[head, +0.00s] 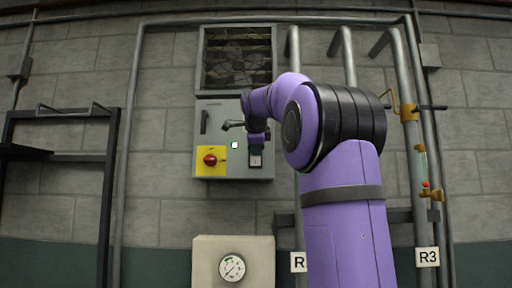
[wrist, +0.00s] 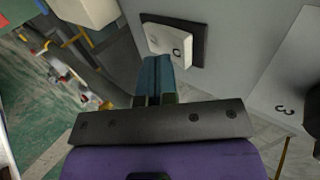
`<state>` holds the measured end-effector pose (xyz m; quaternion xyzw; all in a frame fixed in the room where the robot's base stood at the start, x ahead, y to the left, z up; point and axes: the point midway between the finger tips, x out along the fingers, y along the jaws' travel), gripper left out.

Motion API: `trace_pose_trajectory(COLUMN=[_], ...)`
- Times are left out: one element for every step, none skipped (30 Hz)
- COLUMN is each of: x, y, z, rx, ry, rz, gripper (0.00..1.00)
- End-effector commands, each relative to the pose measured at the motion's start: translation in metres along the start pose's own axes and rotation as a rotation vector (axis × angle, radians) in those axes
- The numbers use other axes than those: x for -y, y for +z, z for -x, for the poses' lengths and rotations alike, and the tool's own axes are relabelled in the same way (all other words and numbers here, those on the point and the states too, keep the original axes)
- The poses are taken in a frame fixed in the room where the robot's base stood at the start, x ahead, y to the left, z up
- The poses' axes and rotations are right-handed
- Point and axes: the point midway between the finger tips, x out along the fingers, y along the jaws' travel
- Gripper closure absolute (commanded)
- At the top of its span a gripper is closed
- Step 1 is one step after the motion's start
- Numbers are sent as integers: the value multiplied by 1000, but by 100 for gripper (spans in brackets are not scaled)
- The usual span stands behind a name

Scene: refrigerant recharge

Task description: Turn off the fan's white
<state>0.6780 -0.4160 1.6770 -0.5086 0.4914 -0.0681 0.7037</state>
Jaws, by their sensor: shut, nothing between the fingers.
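The fan's white rocker switch (head: 256,161) sits in a dark frame low on the right of the grey control box (head: 215,130), under the fan (head: 238,60). In the wrist view the white rocker (wrist: 170,42) shows small dark marks and looks tilted in its frame. My gripper (wrist: 155,72) is shut and empty, its blue fingertips right at the rocker's near edge. Whether they touch it I cannot tell. In the head view my gripper (head: 256,146) is just above the rocker and partly covers the switch frame.
The box also carries a red knob on a yellow plate (head: 210,160), a dark handle (head: 204,122) and a lit square (head: 235,145). A gauge (head: 232,267) stands below. Pipes with yellow valves (head: 409,112) run at the right. A dark metal frame (head: 108,190) is at the left.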

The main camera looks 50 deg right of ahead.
Motion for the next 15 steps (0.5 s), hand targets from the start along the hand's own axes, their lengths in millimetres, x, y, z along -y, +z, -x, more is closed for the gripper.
trace_pose_trajectory(x=[2,3,5,5,6,6,6,6,6,6,6,6,6,6,6], y=[0,0,0,0,0,0,0,0,0,0,0,0,0,0,0], z=[-3,-4,-5,-5,-5,-6,-6,-6,-6,-6,-6,-6,-6,-6,-6], rx=[0,0,1,1,1,1,1,1,1,1,1,1,1,1,1], ry=[1,1,1,0,0,0,0,0,0,1,1,1,1,1,1], rz=[-1,-1,-1,-1,-1,-1,0,0,0,0,0,0,0,0,0], gripper=[100,100,100,100,100,100,100,100,100,100,100,100,100,100,100])
